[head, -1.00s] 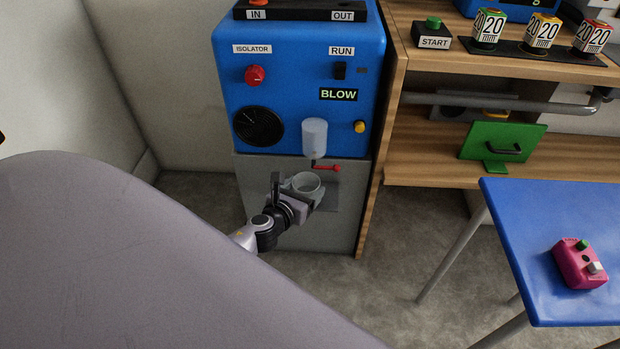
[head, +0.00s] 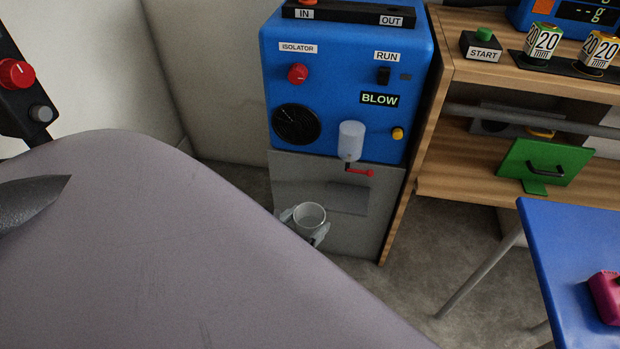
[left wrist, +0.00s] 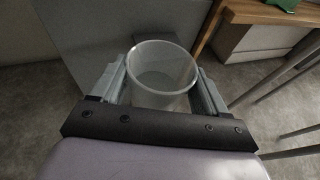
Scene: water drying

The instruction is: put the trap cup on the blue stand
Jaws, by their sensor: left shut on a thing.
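The trap cup (head: 310,217) is a clear, open-topped cup, held upright in front of the grey lower part of the blue machine. In the left wrist view the cup (left wrist: 160,75) sits between both fingers and looks empty. A blue-topped stand (head: 570,245) on grey legs is at the right edge, partly cut off and well apart from the cup. My right gripper is not in view.
The blue machine (head: 335,120) carries a translucent bowl (head: 351,141) with a red-handled valve (head: 360,172) below. A wooden bench (head: 470,180) with a green plate (head: 546,163) stands right of it. A pink box (head: 607,295) lies on the blue stand. Floor between is clear.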

